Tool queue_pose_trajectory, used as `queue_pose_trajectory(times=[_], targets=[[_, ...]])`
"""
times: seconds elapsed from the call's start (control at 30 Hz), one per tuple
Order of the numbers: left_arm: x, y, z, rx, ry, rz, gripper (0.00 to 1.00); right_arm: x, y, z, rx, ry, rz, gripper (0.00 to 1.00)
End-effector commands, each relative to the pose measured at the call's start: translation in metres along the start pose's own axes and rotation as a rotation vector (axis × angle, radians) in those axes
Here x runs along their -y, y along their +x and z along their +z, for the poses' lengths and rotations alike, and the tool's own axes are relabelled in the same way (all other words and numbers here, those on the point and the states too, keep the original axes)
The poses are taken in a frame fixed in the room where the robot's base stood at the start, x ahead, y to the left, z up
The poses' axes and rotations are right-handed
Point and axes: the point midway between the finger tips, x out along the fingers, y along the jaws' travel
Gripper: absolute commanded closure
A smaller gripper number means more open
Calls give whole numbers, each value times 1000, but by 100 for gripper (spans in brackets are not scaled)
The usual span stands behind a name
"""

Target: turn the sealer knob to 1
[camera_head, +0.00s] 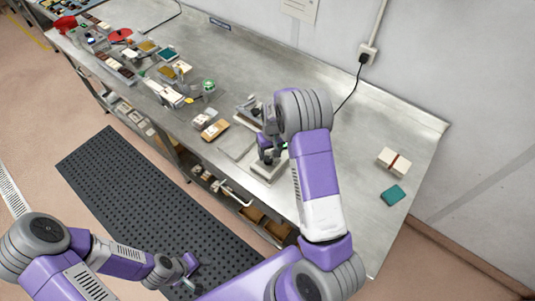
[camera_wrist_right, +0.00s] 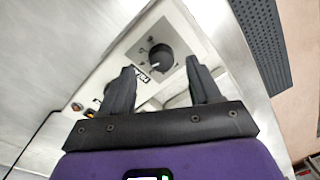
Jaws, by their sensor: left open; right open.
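The sealer (camera_head: 265,167) is a pale box on the steel table, partly covered by my right arm in the head view. Its sloped front panel shows in the right wrist view with a round black knob (camera_wrist_right: 160,57). A pale mark lies on the knob's lower left edge; the numbers around it are too small to read. My right gripper (camera_wrist_right: 159,68) is open, its two dark fingers apart with the knob seen between their tips. I cannot tell whether they touch it. In the head view this gripper (camera_head: 271,153) is over the sealer. My left gripper (camera_head: 190,268) is open and empty over the floor mat.
A dark label and small orange lights (camera_wrist_right: 89,114) are on the sealer's panel. A cream box (camera_head: 393,161) and a green block (camera_head: 393,195) lie at the table's right. Several small goods crowd the table to the left. A black cord (camera_head: 353,90) runs to a wall socket.

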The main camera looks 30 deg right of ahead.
Motion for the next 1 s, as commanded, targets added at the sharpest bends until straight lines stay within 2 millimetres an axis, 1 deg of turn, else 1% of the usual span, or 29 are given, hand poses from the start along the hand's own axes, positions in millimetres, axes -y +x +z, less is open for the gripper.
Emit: queue_pose_trajectory(times=[0.03,0.1,0.27,0.4,0.6,0.67,0.9,0.97,1.0], targets=[[-1,-2,0,-1,0,0,57,0,9,0,4,-1,0,37],[-1,-2,-1,-2,0,0,57,0,19,0,2,-1,0,37],[-2,-4,-1,-2,0,0,57,0,36,0,1,-1,0,37],[-2,-4,-1,-2,0,0,57,0,41,0,-1,-1,0,37],[-2,-4,-1,-2,0,0,57,0,41,0,-1,-1,0,37],[-2,-4,-1,-2,0,0,57,0,41,0,-1,-1,0,45],[-2,-4,-1,-2,0,0,57,0,41,0,-1,-1,0,82],[-2,-4,-1,-2,0,0,57,0,41,0,-1,-1,0,91],[-2,-4,-1,-2,0,0,57,0,41,0,-1,-1,0,93]])
